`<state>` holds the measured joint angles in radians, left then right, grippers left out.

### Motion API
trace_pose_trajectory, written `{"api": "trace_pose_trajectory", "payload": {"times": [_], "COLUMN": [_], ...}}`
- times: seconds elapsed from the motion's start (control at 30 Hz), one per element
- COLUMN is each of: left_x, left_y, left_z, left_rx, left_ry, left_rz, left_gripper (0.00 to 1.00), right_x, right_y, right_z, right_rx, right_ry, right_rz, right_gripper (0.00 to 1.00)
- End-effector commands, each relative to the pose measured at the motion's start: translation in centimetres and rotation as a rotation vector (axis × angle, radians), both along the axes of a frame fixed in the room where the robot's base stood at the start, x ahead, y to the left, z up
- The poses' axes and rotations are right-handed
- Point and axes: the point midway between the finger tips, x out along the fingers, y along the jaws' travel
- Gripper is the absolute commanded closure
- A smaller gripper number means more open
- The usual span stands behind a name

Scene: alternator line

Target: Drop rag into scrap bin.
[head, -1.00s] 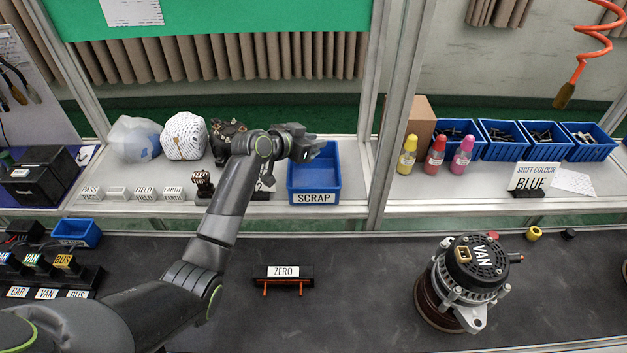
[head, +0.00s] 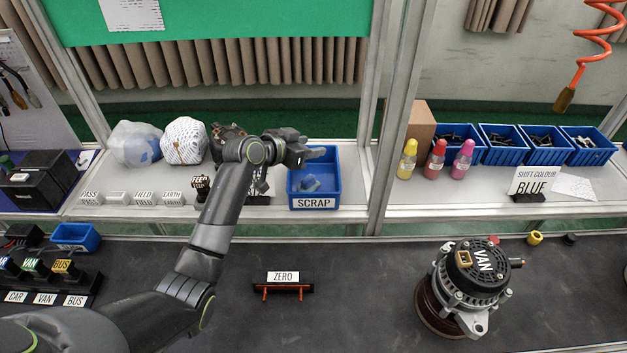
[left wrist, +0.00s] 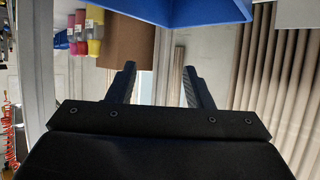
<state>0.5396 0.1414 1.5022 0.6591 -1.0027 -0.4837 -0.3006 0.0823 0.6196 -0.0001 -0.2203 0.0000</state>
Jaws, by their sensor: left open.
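A grey-blue crumpled rag (head: 310,184) lies inside the blue scrap bin (head: 330,188), on its floor near the front left. The bin carries a SCRAP label and stands on the shelf. My left gripper (head: 318,153) is above the bin's back left part, apart from the rag. In the left wrist view the gripper (left wrist: 158,82) has its two fingers spread with nothing between them. A blue bin edge (left wrist: 190,12) shows at the top of that view. My right gripper is not in view.
A dark lumpy part (head: 228,138) and clear and white bags (head: 184,143) stand left of the bin on the shelf. A metal post (head: 385,150) rises to its right. Coloured bottles (head: 435,158) stand beyond the post. An alternator (head: 465,285) sits on the dark bench below.

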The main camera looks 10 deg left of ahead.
Motion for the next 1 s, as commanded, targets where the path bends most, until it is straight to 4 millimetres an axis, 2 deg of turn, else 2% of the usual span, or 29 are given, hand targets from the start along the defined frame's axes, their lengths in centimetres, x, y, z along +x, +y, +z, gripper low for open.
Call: {"api": "trace_pose_trajectory", "payload": {"times": [0.7, 1.0], "left_x": [-9.7, -11.5], "left_y": [6.4, 7.6], "left_z": [5.4, 6.6], "left_rx": [0.006, 0.002], "left_ry": [-0.002, 0.001], "left_rz": [0.001, 0.000], "left_gripper": [0.54, 0.54], "right_x": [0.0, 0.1], "right_y": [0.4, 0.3], "right_z": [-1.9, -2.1], "right_rx": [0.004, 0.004], "right_ry": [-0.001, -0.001], "right_rz": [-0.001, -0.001], "right_gripper": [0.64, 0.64]}}
